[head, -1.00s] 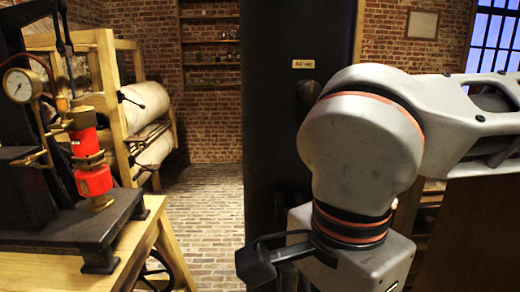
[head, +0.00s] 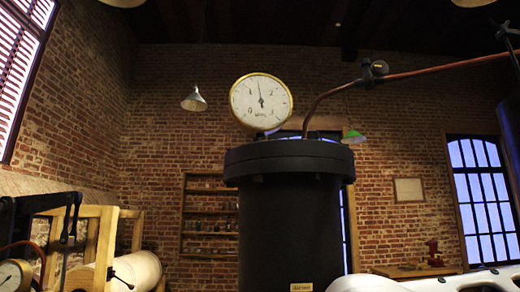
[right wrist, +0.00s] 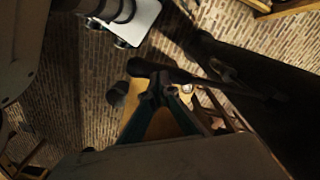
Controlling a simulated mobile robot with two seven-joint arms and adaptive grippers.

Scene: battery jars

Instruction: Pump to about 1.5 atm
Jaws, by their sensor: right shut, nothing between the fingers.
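A round brass-rimmed pressure gauge (head: 261,102) sits on top of a tall black cylinder (head: 290,210) in the head view. Its needle points almost straight up, slightly left; the small scale digits are hard to read, so I cannot give an exact value. A copper pipe (head: 345,88) leaves the cylinder's top and runs up to the right. My right gripper (right wrist: 160,88) is shut and empty in the right wrist view. A dark bar (right wrist: 215,80) crosses close to its fingertips; I cannot tell whether they touch. My left gripper is not in view.
A second gauge (head: 12,274) shows partly at the lower left edge. Behind it is a wooden frame with a pale roll (head: 138,270). A shelf (head: 210,215) stands against the brick wall. Brick floor (right wrist: 75,75) shows in the right wrist view.

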